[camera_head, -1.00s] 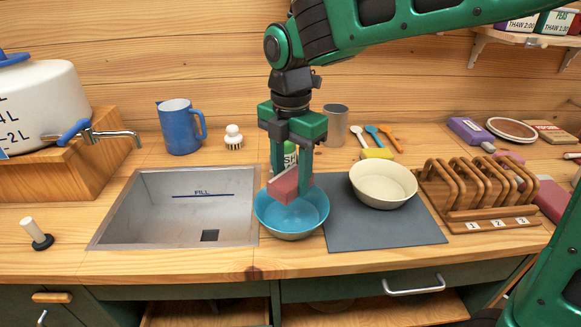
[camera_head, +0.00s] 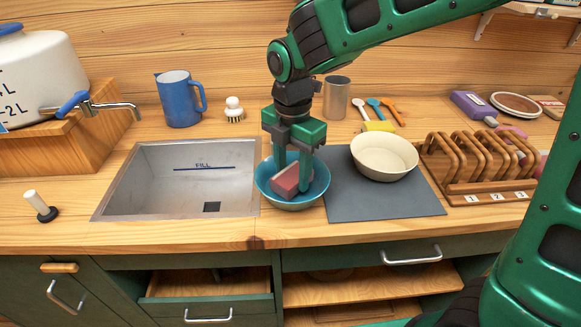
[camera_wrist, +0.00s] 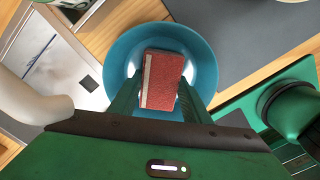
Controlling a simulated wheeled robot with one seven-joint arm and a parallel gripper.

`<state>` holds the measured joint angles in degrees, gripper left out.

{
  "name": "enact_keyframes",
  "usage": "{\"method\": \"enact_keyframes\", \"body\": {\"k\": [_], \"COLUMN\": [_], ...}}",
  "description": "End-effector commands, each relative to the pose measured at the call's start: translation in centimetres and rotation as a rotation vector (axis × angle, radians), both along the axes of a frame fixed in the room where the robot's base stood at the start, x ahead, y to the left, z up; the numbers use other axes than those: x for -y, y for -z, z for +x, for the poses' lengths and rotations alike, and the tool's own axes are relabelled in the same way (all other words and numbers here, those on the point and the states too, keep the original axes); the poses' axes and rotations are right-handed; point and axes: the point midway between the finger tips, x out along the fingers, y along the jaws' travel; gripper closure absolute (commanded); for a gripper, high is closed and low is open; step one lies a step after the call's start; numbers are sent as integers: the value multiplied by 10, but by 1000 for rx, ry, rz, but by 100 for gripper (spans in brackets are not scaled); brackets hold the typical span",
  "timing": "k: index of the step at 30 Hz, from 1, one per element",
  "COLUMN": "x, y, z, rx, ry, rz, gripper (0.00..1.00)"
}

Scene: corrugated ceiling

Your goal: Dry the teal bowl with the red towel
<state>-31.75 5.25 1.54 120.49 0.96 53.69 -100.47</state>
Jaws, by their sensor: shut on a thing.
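The teal bowl (camera_head: 292,201) stands upright at the left edge of the grey mat, beside the sink. My gripper (camera_head: 291,182) points down into the bowl and is shut on the red towel (camera_head: 291,182), a folded block with a pale edge. In the wrist view the towel (camera_wrist: 161,82) sits between the two fingers, inside the outline of the teal bowl (camera_wrist: 205,65). I cannot tell whether the towel touches the bowl's inner wall.
A metal sink (camera_head: 185,200) lies left of the bowl. A cream bowl (camera_head: 384,158) stands on the grey mat (camera_head: 370,205), with a wooden rack (camera_head: 478,167) to its right. A blue jug (camera_head: 178,98), brush (camera_head: 234,110) and metal cup (camera_head: 336,97) stand behind.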

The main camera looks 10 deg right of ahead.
Motion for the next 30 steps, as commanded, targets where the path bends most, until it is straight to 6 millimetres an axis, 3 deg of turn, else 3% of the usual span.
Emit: {"method": "enact_keyframes", "body": {"k": [30], "x": [0], "y": [11], "z": [0], "rx": [0], "ry": [0], "rz": [0], "gripper": [75]}}
